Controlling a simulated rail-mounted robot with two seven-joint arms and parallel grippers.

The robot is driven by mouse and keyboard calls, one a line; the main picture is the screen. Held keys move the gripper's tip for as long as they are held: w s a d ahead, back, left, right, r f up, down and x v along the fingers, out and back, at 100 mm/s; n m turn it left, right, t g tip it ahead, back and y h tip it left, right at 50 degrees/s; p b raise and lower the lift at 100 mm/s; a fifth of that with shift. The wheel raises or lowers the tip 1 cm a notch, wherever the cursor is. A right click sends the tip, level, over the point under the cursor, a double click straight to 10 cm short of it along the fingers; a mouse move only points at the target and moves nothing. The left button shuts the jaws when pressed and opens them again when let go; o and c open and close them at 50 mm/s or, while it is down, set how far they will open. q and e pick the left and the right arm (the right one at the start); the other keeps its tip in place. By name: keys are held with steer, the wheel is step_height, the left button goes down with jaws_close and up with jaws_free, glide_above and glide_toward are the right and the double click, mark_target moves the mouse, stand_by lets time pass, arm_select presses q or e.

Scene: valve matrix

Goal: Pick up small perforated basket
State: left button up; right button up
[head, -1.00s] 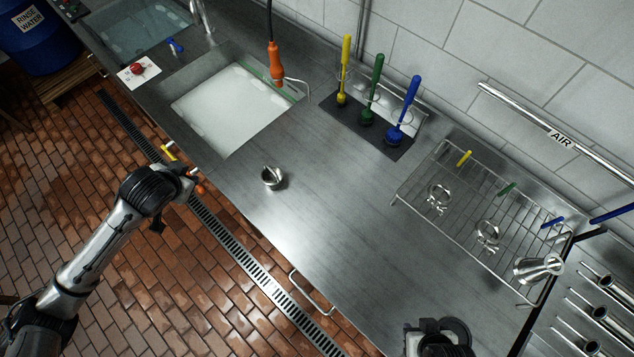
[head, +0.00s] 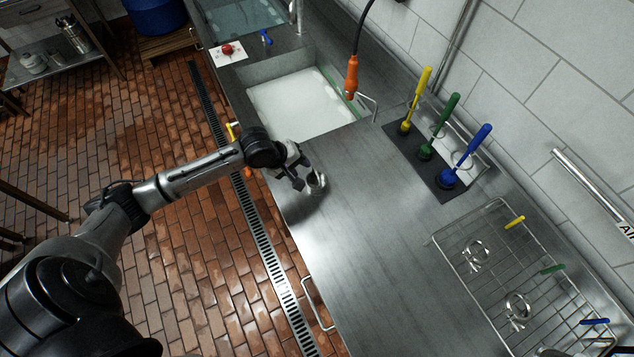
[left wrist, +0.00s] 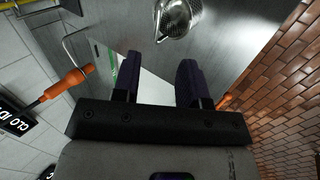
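The small perforated basket (head: 316,183) is a shiny metal cup with a handle, standing on the steel counter (head: 345,235) in front of the sink. My left gripper (head: 298,181) is just left of it in the head view, very close; the head view does not settle whether they touch. In the left wrist view the basket (left wrist: 173,18) shows its perforated side beyond the fingertips, near the top edge. The two dark fingers of the left gripper (left wrist: 158,68) are spread apart with nothing between them. My right gripper is not in view.
A sink (head: 300,104) with whitish contents lies behind the basket, with an orange sprayer (head: 352,77) hanging beside it. Yellow, green and blue brushes (head: 447,180) stand on a dark mat. A wire rack (head: 470,270) holds metal parts at right. The counter between is clear.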

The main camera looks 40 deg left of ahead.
mark_target(316, 173)
arm_select(q)
steer(key=x, duration=1.1)
steer(key=shift+w+d, duration=0.15)
steer(key=shift+d, duration=0.1)
steer(key=shift+c, duration=0.2)
jaws_close()
